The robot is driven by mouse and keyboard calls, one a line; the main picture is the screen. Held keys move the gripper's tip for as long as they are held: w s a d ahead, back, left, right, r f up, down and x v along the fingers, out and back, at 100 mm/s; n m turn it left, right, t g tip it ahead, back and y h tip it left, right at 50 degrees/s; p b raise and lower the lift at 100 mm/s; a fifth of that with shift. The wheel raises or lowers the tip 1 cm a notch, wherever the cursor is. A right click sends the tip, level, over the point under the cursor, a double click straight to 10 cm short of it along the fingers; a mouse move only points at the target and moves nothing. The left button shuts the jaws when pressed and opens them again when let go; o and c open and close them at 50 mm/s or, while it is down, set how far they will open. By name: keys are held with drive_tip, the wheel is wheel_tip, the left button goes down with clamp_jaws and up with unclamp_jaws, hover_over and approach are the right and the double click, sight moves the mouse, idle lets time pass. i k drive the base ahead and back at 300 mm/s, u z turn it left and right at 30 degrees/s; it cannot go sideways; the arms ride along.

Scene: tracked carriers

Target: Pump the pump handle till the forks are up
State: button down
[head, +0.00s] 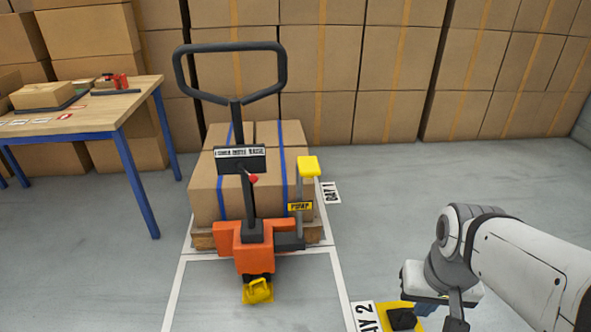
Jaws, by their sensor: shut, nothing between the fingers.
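The orange pallet jack (243,243) stands in the middle, with its dark loop tiller (230,48) upright. The pump handle (308,167) is a yellow grip on an upright grey lever at the jack's right side, above a yellow "PUMP" label (300,206). The forks are hidden under the wooden pallet (203,240) and its strapped cartons (206,188), so their height cannot be told. My gripper (456,321) is at the lower right, shut and empty, partly cut off by the bottom edge. It is well apart from the pump handle, to its right and nearer.
A blue-legged workbench (135,88) stands at the left. Stacked cartons (380,80) line the back. A yellow chock (258,291) lies before the jack. A yellow plate with a dark item (403,319) lies by the "BAY 2" sign (366,317).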

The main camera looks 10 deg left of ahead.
sight(308, 165)
drive_tip(key=k, duration=1.35)
drive_tip(key=u, duration=0.4)
drive_tip(key=i, duration=1.95)
drive_tip(key=z, duration=0.4)
